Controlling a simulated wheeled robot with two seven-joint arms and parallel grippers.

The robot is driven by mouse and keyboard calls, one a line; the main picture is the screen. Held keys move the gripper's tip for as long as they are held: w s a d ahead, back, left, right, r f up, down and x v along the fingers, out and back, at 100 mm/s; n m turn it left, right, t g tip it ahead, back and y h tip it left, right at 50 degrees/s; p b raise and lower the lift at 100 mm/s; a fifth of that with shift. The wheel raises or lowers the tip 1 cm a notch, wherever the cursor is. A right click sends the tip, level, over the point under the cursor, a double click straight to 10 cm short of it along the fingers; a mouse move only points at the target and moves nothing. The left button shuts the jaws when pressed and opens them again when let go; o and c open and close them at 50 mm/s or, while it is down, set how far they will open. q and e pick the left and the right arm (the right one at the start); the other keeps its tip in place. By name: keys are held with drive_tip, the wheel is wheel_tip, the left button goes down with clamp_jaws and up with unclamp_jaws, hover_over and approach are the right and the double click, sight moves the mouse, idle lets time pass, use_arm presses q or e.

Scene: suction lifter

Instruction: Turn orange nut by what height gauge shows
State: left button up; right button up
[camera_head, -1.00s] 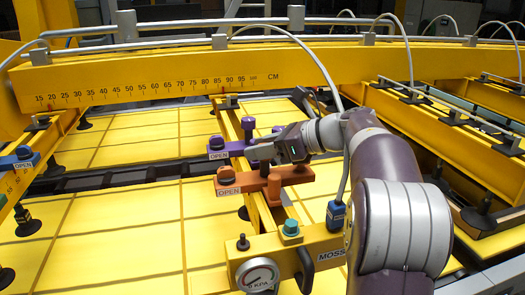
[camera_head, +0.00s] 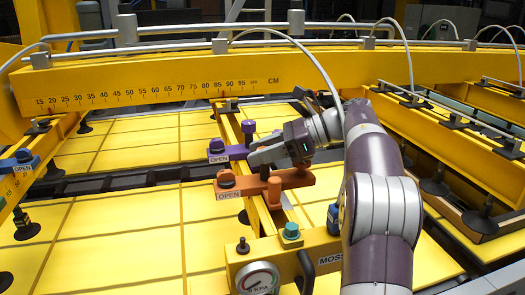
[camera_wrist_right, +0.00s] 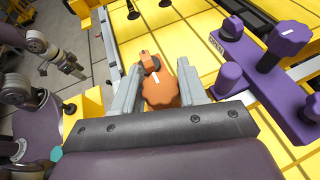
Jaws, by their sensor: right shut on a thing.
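In the right wrist view the orange nut (camera_wrist_right: 160,90) is a lobed knob with a white mark on top. My right gripper (camera_wrist_right: 158,80) has one finger on each side of it and is shut on it. In the head view my right gripper (camera_head: 258,158) is over the orange bar (camera_head: 296,179) and hides most of the nut.
Beside the orange bar is a purple bar with a purple nut (camera_wrist_right: 288,38) and a purple post (camera_wrist_right: 230,78), close to the right finger. A round pressure gauge (camera_head: 258,277) and a black handle (camera_head: 305,272) are at the front. Yellow panels (camera_head: 110,240) lie below.

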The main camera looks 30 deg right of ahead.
drive_tip(key=shift+r, duration=0.1)
drive_tip(key=o, duration=1)
drive_tip(key=shift+c, duration=0.2)
drive_tip(key=b+v, duration=0.1)
drive_tip(key=v, duration=0.6)
drive_tip(key=shift+d, duration=0.1)
drive_tip(key=p+v, duration=0.1)
drive_tip(key=v, duration=0.4)
drive_tip(key=shift+s+d+r+p, duration=0.1)
drive_tip(key=shift+s+d+p, duration=0.1)
drive_tip(key=shift+s+p, duration=0.1)
drive_tip(key=shift+w, duration=0.1)
